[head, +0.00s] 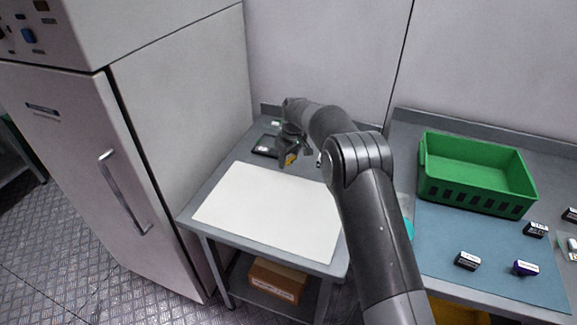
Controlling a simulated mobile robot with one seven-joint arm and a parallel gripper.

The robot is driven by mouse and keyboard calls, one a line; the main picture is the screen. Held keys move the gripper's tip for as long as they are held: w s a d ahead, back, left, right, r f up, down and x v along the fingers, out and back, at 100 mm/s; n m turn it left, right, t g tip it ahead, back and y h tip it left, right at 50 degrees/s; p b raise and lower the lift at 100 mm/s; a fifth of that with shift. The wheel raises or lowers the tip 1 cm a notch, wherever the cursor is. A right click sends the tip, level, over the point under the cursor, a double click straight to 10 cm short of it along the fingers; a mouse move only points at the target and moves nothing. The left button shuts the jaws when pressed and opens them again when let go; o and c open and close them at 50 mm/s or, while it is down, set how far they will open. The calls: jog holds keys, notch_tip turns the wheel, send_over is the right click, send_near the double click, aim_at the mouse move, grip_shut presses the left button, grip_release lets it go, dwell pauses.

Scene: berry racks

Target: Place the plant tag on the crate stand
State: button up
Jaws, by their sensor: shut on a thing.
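My gripper (288,157) is above the back edge of the white sheet on the small grey table. A green crate (476,190) sits on the grey bench at right. I cannot tell for certain which surface is the crate stand.
The white sheet (270,211) is bare. A flat dark tray (265,146) lies behind it, left of my gripper. Small dark boxes (467,261) stand on the blue mat (440,240) at right. A tall cabinet (75,150) borders the table at left. A cardboard box (277,281) is below.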

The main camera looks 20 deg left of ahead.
aim_at(289, 161)
jog(key=shift+f, duration=1.75)
